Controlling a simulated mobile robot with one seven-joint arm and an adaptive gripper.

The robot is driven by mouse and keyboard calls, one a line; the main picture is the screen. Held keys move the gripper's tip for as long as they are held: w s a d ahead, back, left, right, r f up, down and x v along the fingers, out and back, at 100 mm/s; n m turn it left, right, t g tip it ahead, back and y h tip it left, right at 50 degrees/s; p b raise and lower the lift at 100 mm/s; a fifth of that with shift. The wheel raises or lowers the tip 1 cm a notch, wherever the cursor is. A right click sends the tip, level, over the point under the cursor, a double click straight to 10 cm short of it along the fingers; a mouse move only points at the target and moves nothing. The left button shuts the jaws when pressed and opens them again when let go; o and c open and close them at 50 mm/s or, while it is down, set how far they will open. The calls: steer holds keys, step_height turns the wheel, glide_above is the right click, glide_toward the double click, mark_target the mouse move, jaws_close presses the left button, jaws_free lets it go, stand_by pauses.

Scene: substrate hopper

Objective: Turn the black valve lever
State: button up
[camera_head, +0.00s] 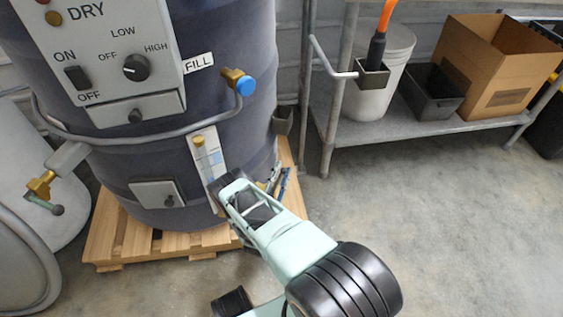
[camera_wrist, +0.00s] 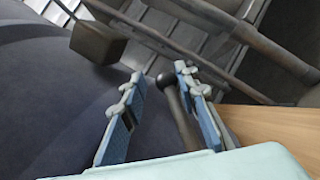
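In the wrist view, a dark lever (camera_wrist: 185,118) with a round black knob at its end shows between the two fingers of my gripper (camera_wrist: 160,76). The fingers stand apart, and a gap shows between the lever and the left finger. The lever lies close to the right finger; I cannot tell whether they touch. In the head view, my gripper (camera_head: 279,175) is low beside the right side of the dark hopper (camera_head: 240,120), and my arm hides much of that area. I cannot make out this lever there.
A wooden pallet (camera_head: 125,235) lies under the hopper. A small box (camera_head: 283,120) sticks out from the hopper's side, also seen in the wrist view (camera_wrist: 97,42). A metal shelf (camera_head: 395,130) with a bucket and cardboard box stands at right.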

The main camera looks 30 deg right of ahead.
step_height(320, 180, up, 7)
steer(key=shift+f, duration=0.15)
stand_by(0.4)
